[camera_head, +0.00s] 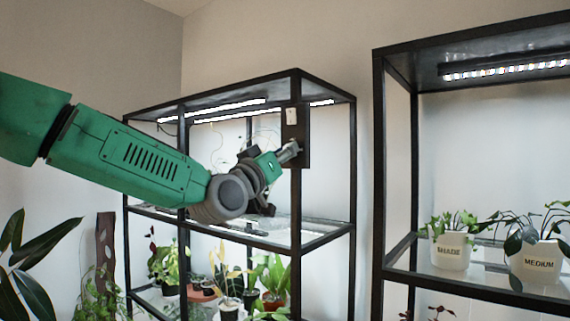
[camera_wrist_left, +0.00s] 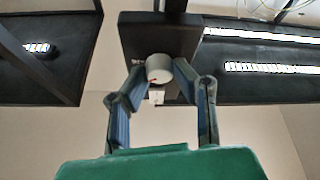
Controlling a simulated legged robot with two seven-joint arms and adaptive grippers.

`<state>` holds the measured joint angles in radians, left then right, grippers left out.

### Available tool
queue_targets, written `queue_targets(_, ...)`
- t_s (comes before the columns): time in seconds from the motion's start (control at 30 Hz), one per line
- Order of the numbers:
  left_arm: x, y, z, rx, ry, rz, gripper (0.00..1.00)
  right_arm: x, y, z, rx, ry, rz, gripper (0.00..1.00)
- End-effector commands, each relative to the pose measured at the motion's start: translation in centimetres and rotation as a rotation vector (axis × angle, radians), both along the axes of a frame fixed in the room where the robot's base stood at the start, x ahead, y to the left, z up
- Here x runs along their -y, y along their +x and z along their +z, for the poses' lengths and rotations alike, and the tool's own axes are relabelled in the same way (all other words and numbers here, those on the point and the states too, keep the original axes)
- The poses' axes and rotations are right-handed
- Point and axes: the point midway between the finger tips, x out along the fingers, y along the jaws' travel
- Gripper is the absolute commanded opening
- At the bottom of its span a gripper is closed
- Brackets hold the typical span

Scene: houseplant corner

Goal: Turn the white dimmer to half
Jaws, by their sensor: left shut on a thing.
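The white dimmer (camera_wrist_left: 159,66) is a round knob on a dark panel (camera_wrist_left: 135,33), with a small red mark near its lower left edge in the left wrist view. My left gripper (camera_wrist_left: 160,78) has its two fingers on either side of the knob and is shut on it. In the head view the left gripper (camera_head: 291,152) reaches the dark panel (camera_head: 304,123) on the shelf's front post, and its fingers hide most of the knob. My right gripper is in neither view.
A white fitting (camera_head: 292,116) sits above the gripper on the same panel. The black shelf frame (camera_head: 298,210) carries lit strips and potted plants below. A second rack (camera_head: 378,180) stands right, with white pots labelled SHADE (camera_head: 450,252) and MEDIUM (camera_head: 534,262).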

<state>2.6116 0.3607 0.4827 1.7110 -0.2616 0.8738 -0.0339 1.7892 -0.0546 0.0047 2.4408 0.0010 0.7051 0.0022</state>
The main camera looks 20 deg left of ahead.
Motion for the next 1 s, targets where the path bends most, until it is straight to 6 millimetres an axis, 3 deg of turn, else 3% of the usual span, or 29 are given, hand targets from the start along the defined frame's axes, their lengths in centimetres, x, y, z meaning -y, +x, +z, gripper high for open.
queue_targets(0.03,0.2,0.1,-1.1,-0.031,-0.037,-0.004,0.00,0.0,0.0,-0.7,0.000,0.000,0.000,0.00)
queue_targets(0.4,0.4,0.1,-0.9,-0.153,-0.368,-0.002,0.00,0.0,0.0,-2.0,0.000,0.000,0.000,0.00)
queue_targets(1.0,0.5,0.1,-0.4,-0.330,-0.862,0.001,0.00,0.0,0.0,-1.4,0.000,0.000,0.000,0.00)
